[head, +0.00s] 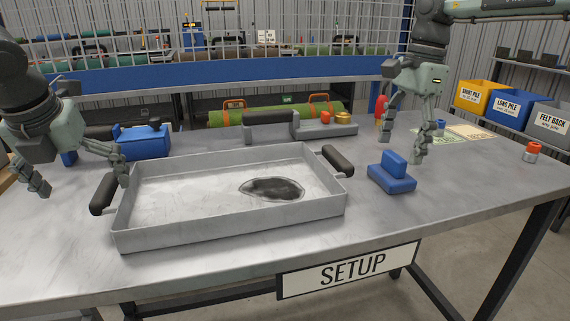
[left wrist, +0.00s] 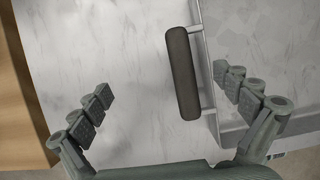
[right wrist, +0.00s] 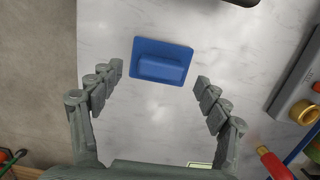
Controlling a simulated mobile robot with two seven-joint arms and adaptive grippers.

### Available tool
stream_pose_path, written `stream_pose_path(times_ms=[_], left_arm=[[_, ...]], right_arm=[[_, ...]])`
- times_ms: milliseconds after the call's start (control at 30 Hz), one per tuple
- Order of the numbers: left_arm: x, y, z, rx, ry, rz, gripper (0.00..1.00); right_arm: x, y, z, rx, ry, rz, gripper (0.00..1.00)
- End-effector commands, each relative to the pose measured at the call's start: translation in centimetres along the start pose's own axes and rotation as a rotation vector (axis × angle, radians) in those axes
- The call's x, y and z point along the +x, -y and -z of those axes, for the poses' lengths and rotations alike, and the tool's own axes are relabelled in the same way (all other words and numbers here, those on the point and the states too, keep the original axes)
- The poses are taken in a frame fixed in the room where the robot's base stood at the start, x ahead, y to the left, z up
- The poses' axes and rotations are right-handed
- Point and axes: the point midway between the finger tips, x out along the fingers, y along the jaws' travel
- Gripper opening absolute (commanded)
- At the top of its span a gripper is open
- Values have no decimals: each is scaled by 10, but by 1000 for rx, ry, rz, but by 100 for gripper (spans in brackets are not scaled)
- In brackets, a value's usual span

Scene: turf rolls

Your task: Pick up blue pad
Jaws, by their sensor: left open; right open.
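The blue pad (head: 392,178) lies on the table to the right of the grey tray. It is a flat blue base with a raised block on top. In the right wrist view the blue pad (right wrist: 161,61) lies ahead of my fingertips, roughly centred between them. My right gripper (head: 403,143) is open and empty, above and behind the pad in the head view. It also shows in the right wrist view (right wrist: 159,75). My left gripper (head: 82,188) is open and empty beside the tray's left handle. In the left wrist view the left gripper (left wrist: 164,82) has the dark handle (left wrist: 183,73) ahead between its fingers.
The grey tray (head: 230,220) has dark handles and a dark patch inside. Behind it are a blue box (head: 144,142), a green roll (head: 270,116) and a grey rack (head: 345,130) with small parts. A red-topped piece (head: 532,152) stands far right. The table's front right is clear.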

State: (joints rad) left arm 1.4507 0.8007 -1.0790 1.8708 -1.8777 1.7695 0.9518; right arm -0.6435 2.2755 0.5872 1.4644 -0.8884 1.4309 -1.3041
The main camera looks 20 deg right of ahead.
Motion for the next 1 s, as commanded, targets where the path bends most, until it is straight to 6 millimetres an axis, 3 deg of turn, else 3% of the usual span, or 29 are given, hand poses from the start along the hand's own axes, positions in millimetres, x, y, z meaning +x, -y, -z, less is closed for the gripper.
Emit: stream_pose_path(times_ms=[200, 467, 900, 1000], left_arm=[[0, 0, 0, 0, 0, 0, 100], [0, 0, 0, 0, 0, 0, 100], [0, 0, 0, 0, 0, 0, 100], [0, 0, 0, 0, 0, 0, 100]], right_arm=[[33, 1, -2, 0, 1, -3, 76], [36, 1, -1, 1, 0, -1, 75], [35, 1, -1, 0, 0, 0, 20], [35, 1, -2, 0, 0, 0, 16]])
